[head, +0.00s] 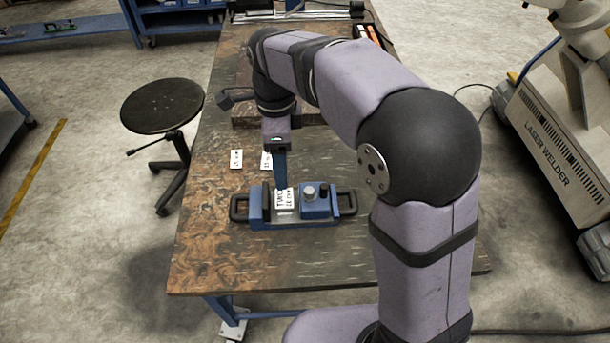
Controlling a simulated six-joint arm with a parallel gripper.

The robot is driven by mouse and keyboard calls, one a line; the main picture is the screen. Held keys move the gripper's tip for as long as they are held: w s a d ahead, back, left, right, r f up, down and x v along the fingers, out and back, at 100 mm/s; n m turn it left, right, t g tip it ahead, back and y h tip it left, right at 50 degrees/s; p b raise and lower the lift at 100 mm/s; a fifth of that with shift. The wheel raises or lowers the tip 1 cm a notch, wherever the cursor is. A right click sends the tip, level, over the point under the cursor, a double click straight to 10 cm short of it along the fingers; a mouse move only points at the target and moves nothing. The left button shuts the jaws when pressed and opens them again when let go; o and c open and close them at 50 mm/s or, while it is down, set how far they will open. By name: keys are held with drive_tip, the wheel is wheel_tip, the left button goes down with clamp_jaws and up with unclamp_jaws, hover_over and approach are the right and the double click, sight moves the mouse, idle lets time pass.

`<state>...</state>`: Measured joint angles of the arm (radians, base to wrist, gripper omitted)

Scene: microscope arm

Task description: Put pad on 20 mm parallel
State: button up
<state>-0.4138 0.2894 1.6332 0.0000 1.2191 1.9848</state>
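My gripper (280,184) points straight down at the left half of a blue fixture (258,213) with black side handles. Its blue fingers overlap the fixture's far edge in the head view. I cannot tell whether they are open, or whether they hold anything. A white label with black lettering (284,200) shows in the fixture just below the fingertips. Two small white cards lie on the table behind it: one at the left (236,159), one beside the fingers (266,160), partly hidden. Their print is too small to read surely. I cannot make out the pad or the 20 mm parallel.
The fixture's right side carries a blue block with a silver knob (309,190) and a dark knob. A wooden board (250,118) lies behind my gripper. The worn table (215,250) is clear in front and at left. A black stool (162,105) stands left of it.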

drive_tip(key=shift+d, duration=0.1)
drive_tip(key=s+d+f+n, duration=0.5)
drive_tip(key=s+d+n, duration=0.3)
drive_tip(key=n, duration=0.1)
drive_tip(key=s+d+f+n, duration=0.6)
drive_tip(key=s+d+n, duration=0.2)
drive_tip(key=n, duration=0.1)
drive_tip(key=shift+d, duration=0.3)
wheel_tip(320, 180, up, 3)
drive_tip(key=p, duration=0.3)
drive_tip(key=shift+r, duration=0.15)
